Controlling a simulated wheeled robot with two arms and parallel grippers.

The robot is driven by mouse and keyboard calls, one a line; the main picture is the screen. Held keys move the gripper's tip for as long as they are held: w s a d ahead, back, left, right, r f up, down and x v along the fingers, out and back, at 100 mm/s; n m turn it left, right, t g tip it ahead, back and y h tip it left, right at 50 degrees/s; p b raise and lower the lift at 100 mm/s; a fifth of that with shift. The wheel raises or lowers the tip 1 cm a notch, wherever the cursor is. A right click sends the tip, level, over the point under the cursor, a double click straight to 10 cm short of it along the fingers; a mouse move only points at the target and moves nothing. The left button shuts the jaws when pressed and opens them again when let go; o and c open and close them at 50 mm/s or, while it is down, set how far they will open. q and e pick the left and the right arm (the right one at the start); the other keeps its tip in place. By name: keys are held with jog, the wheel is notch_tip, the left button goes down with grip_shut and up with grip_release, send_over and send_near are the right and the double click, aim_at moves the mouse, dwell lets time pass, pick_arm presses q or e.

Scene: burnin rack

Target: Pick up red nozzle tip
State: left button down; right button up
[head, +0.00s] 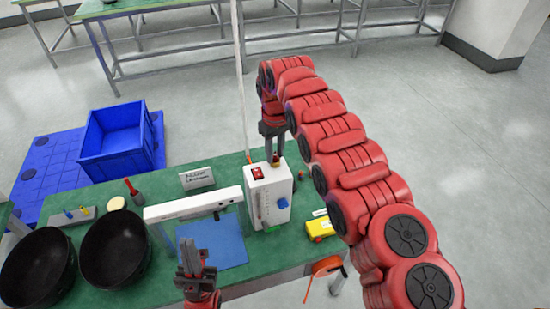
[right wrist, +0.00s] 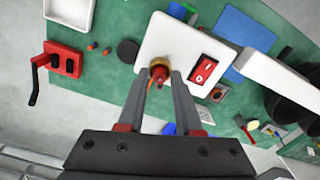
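A red nozzle tip (right wrist: 159,72) sits on a brass fitting at the top of the white box (right wrist: 160,45). The white box (head: 268,198) stands on the green table. My right gripper (right wrist: 159,80) is open, with one finger on each side of the red tip and a gap on both sides. In the head view my right gripper (head: 273,156) points down over the box top, and the tip is too small to make out clearly. My left gripper (head: 196,258) is low in front of the blue mat, pointing up and seemingly empty; its finger gap is unclear.
A red rocker switch (right wrist: 204,70) is beside the fitting. A blue mat (head: 212,240), a white bar frame (head: 190,205), two black bowls (head: 114,248) and a yellow object (head: 320,228) are on the table. A blue crate (head: 115,140) stands behind. Small red pieces (right wrist: 91,46) lie near the box.

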grip_shut()
jog(key=shift+r, duration=0.1)
